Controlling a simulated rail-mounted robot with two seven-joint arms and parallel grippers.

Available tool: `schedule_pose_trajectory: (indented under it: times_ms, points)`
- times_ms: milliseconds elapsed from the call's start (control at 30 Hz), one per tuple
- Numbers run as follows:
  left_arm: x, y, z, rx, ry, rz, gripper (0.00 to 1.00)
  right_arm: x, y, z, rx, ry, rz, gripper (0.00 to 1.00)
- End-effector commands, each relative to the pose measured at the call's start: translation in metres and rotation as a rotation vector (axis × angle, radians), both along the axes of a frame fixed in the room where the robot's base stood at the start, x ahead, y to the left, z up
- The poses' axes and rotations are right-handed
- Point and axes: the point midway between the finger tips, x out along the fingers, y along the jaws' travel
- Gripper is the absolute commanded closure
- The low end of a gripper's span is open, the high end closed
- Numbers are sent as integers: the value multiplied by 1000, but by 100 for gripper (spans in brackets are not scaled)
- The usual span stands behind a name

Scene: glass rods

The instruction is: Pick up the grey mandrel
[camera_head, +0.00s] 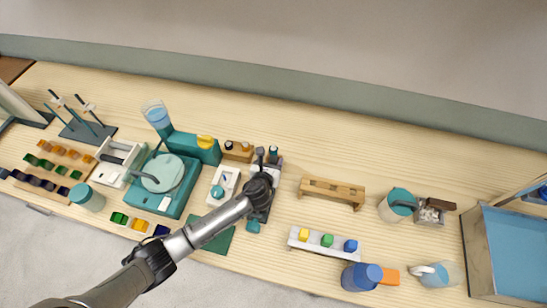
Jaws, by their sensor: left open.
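My left gripper (266,158) is at the middle of the bench, at the end of my arm that comes in from the lower left. Its dark fingers are apart, over a small grey-and-white holder (262,212) that the arm partly covers. I cannot make out a grey mandrel for certain; any rod near the fingers is too small or hidden to tell. My right gripper is not in view.
A teal machine (170,178) stands left of the gripper. A wooden rack (332,189) and a white rack with coloured blocks (322,243) stand to the right. A blue-sided tray (515,250) is at far right.

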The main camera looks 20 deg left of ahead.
Motion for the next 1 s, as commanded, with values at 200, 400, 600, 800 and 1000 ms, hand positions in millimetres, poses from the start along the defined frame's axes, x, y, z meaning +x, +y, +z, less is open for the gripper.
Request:
schedule_pose_trajectory:
  times_ms: [200,400,600,800,1000]
  points:
    - [18,2,-6,-1,0,3,37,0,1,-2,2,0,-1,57]
    - [39,5,-15,0,0,2,37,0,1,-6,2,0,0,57]
    - [48,6,-19,-1,0,0,37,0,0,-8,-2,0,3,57]
    - [48,6,-19,-1,0,1,37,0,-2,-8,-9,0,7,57]
    - [48,6,-19,-1,0,1,51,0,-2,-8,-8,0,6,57]
